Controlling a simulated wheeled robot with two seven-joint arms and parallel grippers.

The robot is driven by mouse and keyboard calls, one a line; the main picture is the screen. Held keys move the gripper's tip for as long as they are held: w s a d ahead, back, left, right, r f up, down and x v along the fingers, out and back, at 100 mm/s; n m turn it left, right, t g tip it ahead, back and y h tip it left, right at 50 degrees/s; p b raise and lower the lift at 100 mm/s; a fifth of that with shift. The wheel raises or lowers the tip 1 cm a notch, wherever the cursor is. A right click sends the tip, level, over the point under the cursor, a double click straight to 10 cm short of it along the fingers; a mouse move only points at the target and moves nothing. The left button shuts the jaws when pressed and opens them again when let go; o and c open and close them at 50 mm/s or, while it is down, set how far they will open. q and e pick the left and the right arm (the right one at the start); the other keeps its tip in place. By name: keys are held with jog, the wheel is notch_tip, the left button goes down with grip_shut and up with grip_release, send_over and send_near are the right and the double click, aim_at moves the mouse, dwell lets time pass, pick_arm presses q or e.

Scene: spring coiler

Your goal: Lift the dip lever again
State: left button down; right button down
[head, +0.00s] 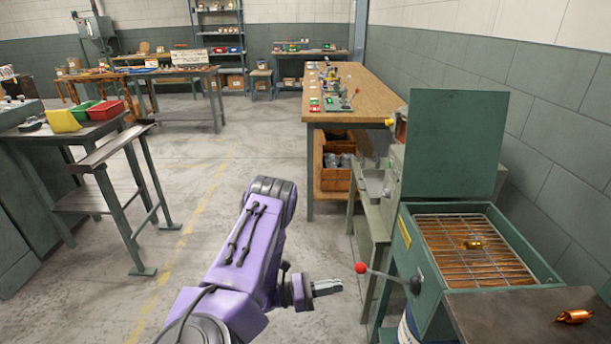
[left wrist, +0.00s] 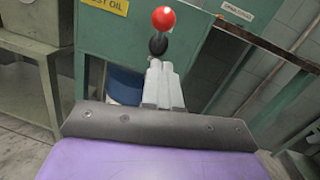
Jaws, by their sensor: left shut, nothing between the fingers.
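The dip lever is a grey rod with a red ball knob (head: 361,268), sticking out left from the front of a green tank (head: 408,262). The rod runs from the knob down slightly to a dark pivot on the tank. In the left wrist view the red knob (left wrist: 163,17) with its black collar shows just beyond my fingertips. My left gripper (head: 340,286) is shut and empty, a little below and left of the knob in the head view. It also shows in the left wrist view (left wrist: 159,66). I cannot tell whether it touches the lever. My right gripper is out of view.
The tank's green lid (head: 455,145) stands open. A wire rack (head: 470,245) inside holds a copper-coloured coil (head: 473,244). Another coil (head: 574,317) lies on the dark side shelf (head: 500,312). A blue drum is below the tank.

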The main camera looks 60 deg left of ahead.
pick_arm(q)
jog(key=v, duration=0.9)
jog(key=shift+f+b, duration=0.15)
jog(key=shift+b, duration=0.2)
jog(key=shift+s+a, duration=0.1)
jog(key=w+d+f+m+g+y, duration=0.2)
jog(key=w+f+m+g+y, duration=0.25)
jog(key=f+m+y, duration=0.75)
jog(key=s+d+f+m+g, duration=0.1)
jog(key=s+d+m+g, duration=0.8)
jog(key=s+d+m, duration=0.5)
jog(key=shift+s+d+h, duration=0.25)
jog(key=shift+s+h, duration=0.05)
jog(key=shift+s, duration=0.05)
